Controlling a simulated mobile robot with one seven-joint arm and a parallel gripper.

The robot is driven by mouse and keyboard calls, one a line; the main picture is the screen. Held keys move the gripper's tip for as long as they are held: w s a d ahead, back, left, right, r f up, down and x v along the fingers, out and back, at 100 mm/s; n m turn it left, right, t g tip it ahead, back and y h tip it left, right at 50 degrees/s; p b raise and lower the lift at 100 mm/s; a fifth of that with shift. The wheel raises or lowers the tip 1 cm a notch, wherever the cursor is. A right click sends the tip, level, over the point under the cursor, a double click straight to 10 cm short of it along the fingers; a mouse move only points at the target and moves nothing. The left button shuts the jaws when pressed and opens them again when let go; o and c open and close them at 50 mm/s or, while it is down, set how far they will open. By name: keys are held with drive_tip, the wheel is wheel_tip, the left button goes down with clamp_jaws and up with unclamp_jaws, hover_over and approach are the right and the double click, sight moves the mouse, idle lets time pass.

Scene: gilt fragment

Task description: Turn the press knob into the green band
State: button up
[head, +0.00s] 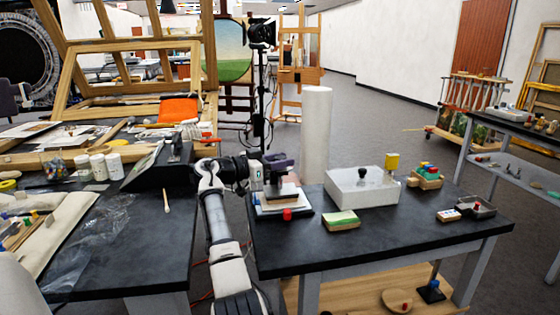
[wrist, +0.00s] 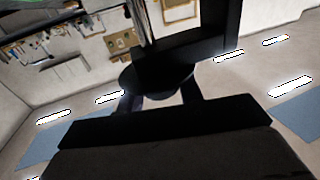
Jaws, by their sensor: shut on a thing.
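The press (head: 283,200) stands at the left end of the right-hand black table, with a pale base, brown wooden plates and a small red part at its front. My gripper (head: 277,168) reaches in from the left to the press's top. In the wrist view my gripper (wrist: 160,98) has its two dark fingers closed on a dark round knob (wrist: 156,77), in front of a black upright frame. The knob is mostly hidden by my gripper in the head view. I cannot make out a green band or a pointer in either view.
A green-topped block (head: 341,220) lies right of the press. A white column (head: 316,135) rises behind the table. A cluttered black table (head: 150,240) is at left.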

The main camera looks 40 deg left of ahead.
drive_tip(key=shift+f, duration=0.15)
drive_tip(key=o, duration=1)
drive_tip(key=b+v, duration=0.2)
drive_tip(key=v, duration=1.1)
drive_tip(key=shift+s+a, duration=0.15)
drive_tip(key=shift+s, duration=0.2)
